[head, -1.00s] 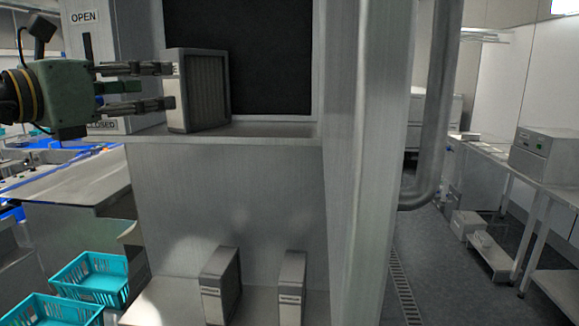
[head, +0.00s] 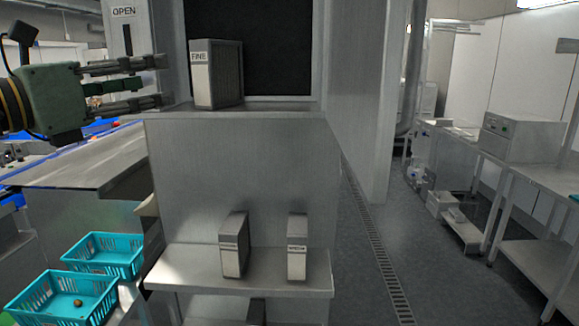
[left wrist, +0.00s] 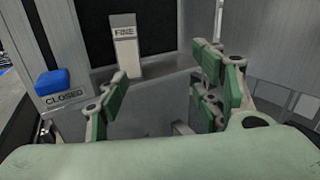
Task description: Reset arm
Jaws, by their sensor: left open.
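My left gripper (head: 160,81) comes in from the left in the head view, open and empty. Its fingers point right and stop short of a grey box labelled FINE (head: 201,75). That box stands upright on the metal ledge in front of a dark opening. In the left wrist view the open fingers (left wrist: 165,85) spread apart, with the FINE box (left wrist: 126,46) beyond them and not between the tips. My right gripper is out of view.
Two similar grey boxes, one left (head: 232,246) and one right (head: 297,248), stand on a lower shelf (head: 265,277). Two teal baskets, rear (head: 117,262) and front (head: 52,309), sit at lower left. A blue knob (left wrist: 53,82) is above a CLOSED label. Open floor lies to the right.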

